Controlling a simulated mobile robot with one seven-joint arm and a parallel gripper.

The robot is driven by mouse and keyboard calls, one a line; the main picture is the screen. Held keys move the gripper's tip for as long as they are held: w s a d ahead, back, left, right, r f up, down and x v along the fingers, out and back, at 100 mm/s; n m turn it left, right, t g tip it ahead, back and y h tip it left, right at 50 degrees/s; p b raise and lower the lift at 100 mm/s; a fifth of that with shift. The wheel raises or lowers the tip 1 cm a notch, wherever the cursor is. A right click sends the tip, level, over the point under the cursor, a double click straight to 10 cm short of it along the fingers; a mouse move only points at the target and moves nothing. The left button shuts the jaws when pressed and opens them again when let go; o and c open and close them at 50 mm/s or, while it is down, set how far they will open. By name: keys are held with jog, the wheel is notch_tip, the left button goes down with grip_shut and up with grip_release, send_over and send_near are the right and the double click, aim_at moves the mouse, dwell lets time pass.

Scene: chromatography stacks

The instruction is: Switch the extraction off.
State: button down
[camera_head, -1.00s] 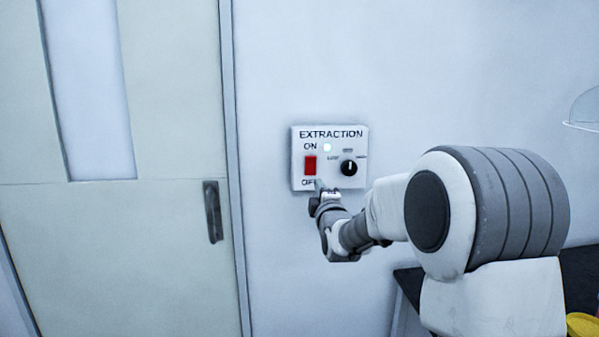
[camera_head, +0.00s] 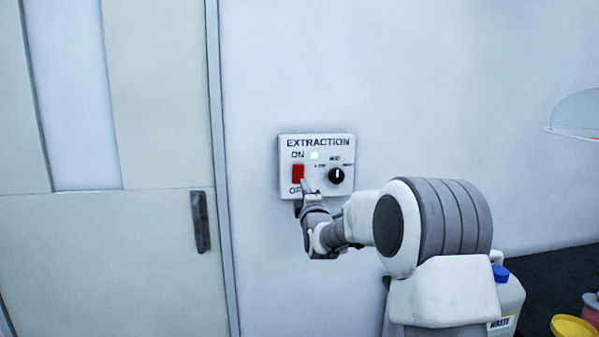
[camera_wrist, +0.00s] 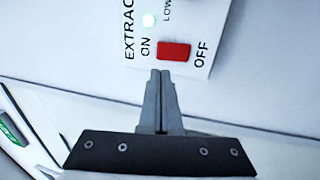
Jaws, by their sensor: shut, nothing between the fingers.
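The white extraction panel (camera_head: 316,151) is on the wall, marked ON above and OFF below its red rocker switch (camera_head: 298,173). A lit greenish-white lamp (camera_head: 314,155) and a black knob (camera_head: 336,176) are right of the switch. My gripper (camera_head: 305,186) is shut and empty at the switch's lower end, partly covering the OFF label. In the wrist view the fingertips (camera_wrist: 160,72) point at the red switch (camera_wrist: 174,51), close to its edge between ON and OFF. I cannot tell whether they touch it. The lamp (camera_wrist: 149,20) shows lit there too.
A door with a dark handle (camera_head: 200,222) is left of the panel. A waste canister (camera_head: 508,297) with a blue cap and a yellow lid (camera_head: 573,327) are at lower right by a dark bench top (camera_head: 560,272). The wall around the panel is clear.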

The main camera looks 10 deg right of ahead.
aim_at(298, 167)
jog(key=shift+w+r+p, duration=0.25)
jog(key=shift+w+r, duration=0.05)
jog(key=shift+w, duration=1.2)
jog(key=shift+w+r+p, duration=0.2)
jog(key=shift+w+r, duration=0.1)
jog(key=shift+w, duration=1.25)
jog(key=shift+w+r+p, duration=0.25)
jog(key=shift+w+r, duration=0.05)
jog(key=shift+w, duration=1.2)
jog(key=shift+r, duration=0.1)
jog(key=shift+w+a+r+g+p, duration=0.1)
jog(key=shift+w+r+g+p, duration=0.3)
jog(key=shift+p, duration=0.45)
jog(key=shift+f+b, duration=0.3)
jog(key=shift+f, duration=0.1)
jog(key=shift+s, duration=0.25)
